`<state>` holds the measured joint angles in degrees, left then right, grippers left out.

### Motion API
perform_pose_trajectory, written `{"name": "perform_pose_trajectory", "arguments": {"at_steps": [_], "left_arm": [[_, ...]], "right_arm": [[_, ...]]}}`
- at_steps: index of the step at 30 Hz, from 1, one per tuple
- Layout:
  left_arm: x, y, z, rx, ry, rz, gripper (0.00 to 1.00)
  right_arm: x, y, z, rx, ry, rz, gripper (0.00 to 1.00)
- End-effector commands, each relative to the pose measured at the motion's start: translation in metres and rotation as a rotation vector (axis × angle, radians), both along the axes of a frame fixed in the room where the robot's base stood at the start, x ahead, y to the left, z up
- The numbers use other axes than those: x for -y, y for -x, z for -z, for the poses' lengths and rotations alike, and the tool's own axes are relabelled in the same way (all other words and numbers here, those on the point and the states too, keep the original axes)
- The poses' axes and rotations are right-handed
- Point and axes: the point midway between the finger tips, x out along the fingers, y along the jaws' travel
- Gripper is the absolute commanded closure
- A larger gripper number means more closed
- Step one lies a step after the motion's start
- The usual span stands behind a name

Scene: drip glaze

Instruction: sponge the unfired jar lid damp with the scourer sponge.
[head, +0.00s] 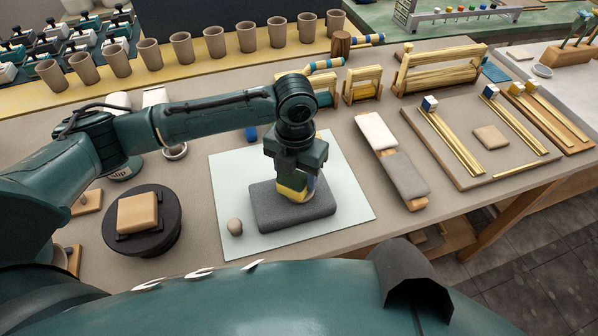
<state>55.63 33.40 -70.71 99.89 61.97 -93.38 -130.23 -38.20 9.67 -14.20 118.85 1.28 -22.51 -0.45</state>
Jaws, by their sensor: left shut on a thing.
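My left gripper (293,178) points straight down over the pale mat and is shut on a small yellow piece with some blue (292,193), which looks like the scourer sponge. The fingers hide much of it. It is at the top of a dark grey slab (267,213) lying on the mat; whether it touches the slab is hard to tell. I cannot pick out the jar lid for certain. A small round beige lump (235,227) lies on the mat left of the slab. A tan block (137,213) sits on a black turntable at the left. My right gripper is not in view.
The pale mat (345,204) has bare room right of the slab. A white block (376,131) and a grey block (405,172) lie right of it. A wooden board (452,137) with yellow strips is farther right. Several brown cups (181,47) line the back.

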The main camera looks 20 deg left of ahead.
Motion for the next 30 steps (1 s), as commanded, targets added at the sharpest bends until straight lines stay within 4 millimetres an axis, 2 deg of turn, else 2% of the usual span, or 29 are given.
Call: {"name": "perform_pose_trajectory", "arguments": {"at_steps": [3, 8, 18, 30], "left_arm": [[-0.009, 0.007, 0.001, -0.004, -0.003, -0.001, 0.65], [-0.013, 0.009, 0.001, -0.004, -0.002, -0.001, 0.65], [0.005, -0.003, 0.0, -0.003, -0.002, 0.0, 0.65], [0.011, -0.007, 0.001, -0.002, -0.002, 0.0, 0.65]], "right_arm": [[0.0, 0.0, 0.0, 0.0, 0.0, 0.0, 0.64], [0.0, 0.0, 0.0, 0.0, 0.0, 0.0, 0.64], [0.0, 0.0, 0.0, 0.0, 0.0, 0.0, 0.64], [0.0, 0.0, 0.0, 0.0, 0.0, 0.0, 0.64]]}}
